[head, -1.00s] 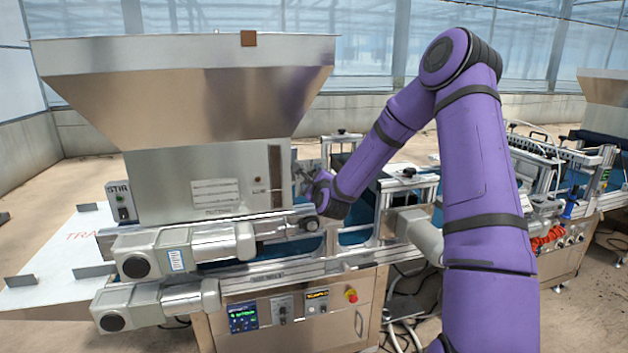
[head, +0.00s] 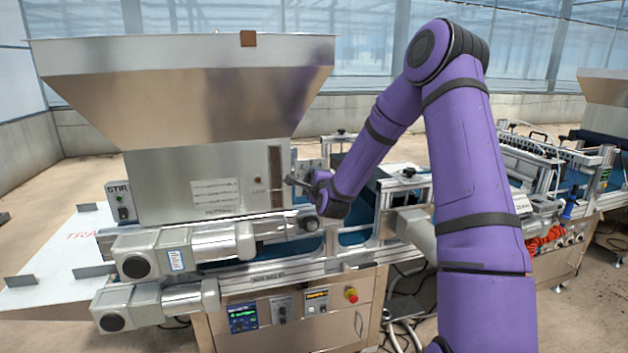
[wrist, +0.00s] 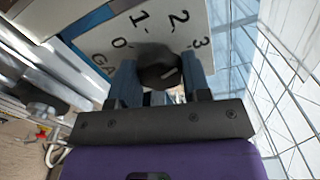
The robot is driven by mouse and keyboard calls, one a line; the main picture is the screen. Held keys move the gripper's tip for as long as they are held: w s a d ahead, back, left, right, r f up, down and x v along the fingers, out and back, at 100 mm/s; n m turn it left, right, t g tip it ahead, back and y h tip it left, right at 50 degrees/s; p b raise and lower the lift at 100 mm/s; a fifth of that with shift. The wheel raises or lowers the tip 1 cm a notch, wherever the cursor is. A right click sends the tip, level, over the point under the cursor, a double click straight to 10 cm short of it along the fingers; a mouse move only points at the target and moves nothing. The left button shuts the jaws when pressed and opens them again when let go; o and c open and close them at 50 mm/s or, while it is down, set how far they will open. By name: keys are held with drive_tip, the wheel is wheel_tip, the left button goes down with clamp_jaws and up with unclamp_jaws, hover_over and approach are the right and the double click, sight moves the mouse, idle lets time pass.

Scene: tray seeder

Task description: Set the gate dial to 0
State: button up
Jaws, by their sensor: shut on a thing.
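The gate dial (wrist: 158,66) is a dark round knob on a pale plate (wrist: 162,17) marked 0, 1, 2 and 3, seen in the wrist view. The 0 is to the knob's upper left and the 3 to its upper right. A small light mark shows on the knob's near face; I cannot tell which number the dial is set to. My gripper (wrist: 160,78) is shut on the knob, one finger on each side. In the head view my gripper (head: 296,182) is beside the hopper's right side, and the dial is too small to make out.
The large metal hopper (head: 185,95) stands left of my gripper. Motors (head: 180,250) and a rail lie below it. A control panel (head: 285,312) with a red button is at the front. More seeder machinery (head: 560,165) stands to the right.

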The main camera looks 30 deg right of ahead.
drive_tip(key=n, duration=2.2)
drive_tip(key=shift+f, duration=0.1)
drive_tip(key=shift+n, duration=0.4)
drive_tip(key=o, duration=0.9)
drive_tip(key=v, duration=1.1)
